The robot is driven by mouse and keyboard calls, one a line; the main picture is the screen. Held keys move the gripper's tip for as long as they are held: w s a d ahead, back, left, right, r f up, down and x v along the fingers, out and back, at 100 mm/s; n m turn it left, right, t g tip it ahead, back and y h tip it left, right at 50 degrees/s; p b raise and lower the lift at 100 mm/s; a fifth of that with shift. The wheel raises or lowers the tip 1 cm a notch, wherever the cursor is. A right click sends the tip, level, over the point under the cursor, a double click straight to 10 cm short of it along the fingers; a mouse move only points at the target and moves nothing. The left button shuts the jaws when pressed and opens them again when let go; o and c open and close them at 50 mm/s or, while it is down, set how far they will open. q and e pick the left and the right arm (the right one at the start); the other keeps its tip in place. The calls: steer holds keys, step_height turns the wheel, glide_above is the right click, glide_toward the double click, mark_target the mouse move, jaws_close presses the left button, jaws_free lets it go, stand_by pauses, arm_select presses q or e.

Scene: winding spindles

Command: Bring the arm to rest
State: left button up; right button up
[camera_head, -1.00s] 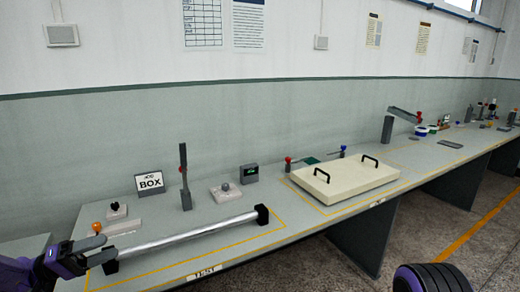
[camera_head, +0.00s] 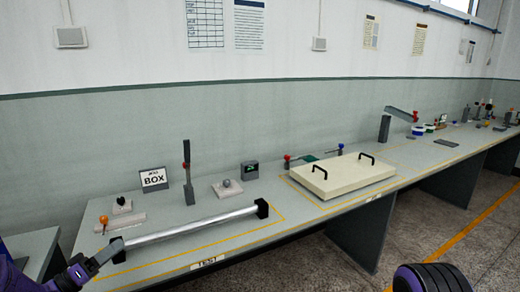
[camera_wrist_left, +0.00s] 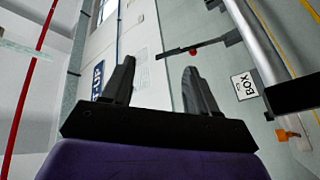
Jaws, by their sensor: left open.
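My left gripper (camera_head: 104,252) shows at the lower left of the head view, at the near left end of the bench. In the left wrist view its two fingers (camera_wrist_left: 160,82) stand apart with nothing between them. A long silver bar (camera_head: 190,227) lies between two black end blocks on the bench, just right of the gripper in the head view. I cannot tell whether the gripper touches the left end block. The bar also shows at the upper right of the left wrist view (camera_wrist_left: 262,45). My right gripper is not in view.
A grey wall rises behind. Floor (camera_head: 330,272) lies in front.

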arm_select(q)
steer(key=s+d+f+n+g+y, duration=0.25)
steer(key=s+f+y, duration=0.4)
steer(key=f, duration=0.45)
steer(key=s+d+f+n+g+y, duration=0.25)
steer(key=s+f+y, duration=0.35)
steer(key=f, duration=0.5)
steer(key=s+d+f+g+y, duration=0.1)
steer(key=s+f+g, duration=0.1)
steer(key=s, duration=0.6)
steer(key=s+d+f+g, duration=0.2)
steer(key=s+f+g, duration=0.1)
steer(key=s, duration=0.6)
steer(key=s+d+f+g+y, duration=0.1)
steer(key=s+d+f+g, duration=0.1)
steer(key=s, duration=0.6)
steer(key=shift+s+f+g+y, duration=0.2)
steer(key=shift+f+g+y, duration=0.15)
steer(key=shift+f+g, duration=0.3)
